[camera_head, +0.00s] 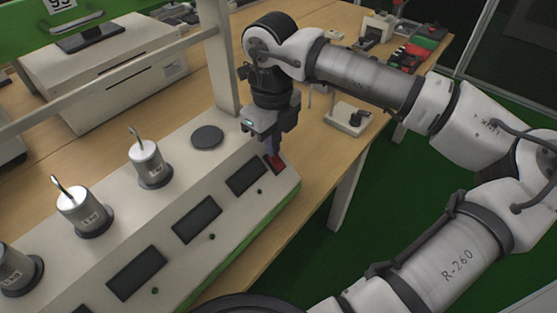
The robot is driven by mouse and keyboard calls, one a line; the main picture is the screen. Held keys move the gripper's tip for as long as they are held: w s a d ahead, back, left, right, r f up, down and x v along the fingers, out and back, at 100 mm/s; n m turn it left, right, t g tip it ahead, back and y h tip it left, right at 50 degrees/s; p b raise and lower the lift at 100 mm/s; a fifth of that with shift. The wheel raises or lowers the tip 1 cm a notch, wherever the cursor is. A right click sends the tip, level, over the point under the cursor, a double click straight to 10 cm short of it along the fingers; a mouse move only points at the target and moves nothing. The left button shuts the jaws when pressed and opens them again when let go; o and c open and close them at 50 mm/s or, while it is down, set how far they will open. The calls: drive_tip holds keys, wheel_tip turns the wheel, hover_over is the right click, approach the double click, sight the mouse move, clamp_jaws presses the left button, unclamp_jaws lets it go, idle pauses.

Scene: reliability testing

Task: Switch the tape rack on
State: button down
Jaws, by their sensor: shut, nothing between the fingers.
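The tape rack is a long white unit (215,170) with a sloped front, on the wooden bench. Several dark display panels (197,219) run along its front. A red switch (277,163) sits at its right end, beside the last panel. My gripper (271,151) points down at the red switch, its fingers shut and empty. The fingertips are at or just above the switch and partly cover it. I cannot tell whether they touch it, or which way the switch is set. The displays look dark.
Metal weights with hooks (150,165) stand on round dark pads along the rack's top. One pad (207,137) is empty. A white post (219,60) rises close behind my gripper. A small white device (348,117) stands to the right, near the bench edge. More equipment lies at the back.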

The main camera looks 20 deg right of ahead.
drive_tip(key=shift+f, duration=0.15)
wheel_tip(320, 180, up, 7)
drive_tip(key=p, duration=0.3)
idle(0.6)
drive_tip(key=shift+p, duration=0.35)
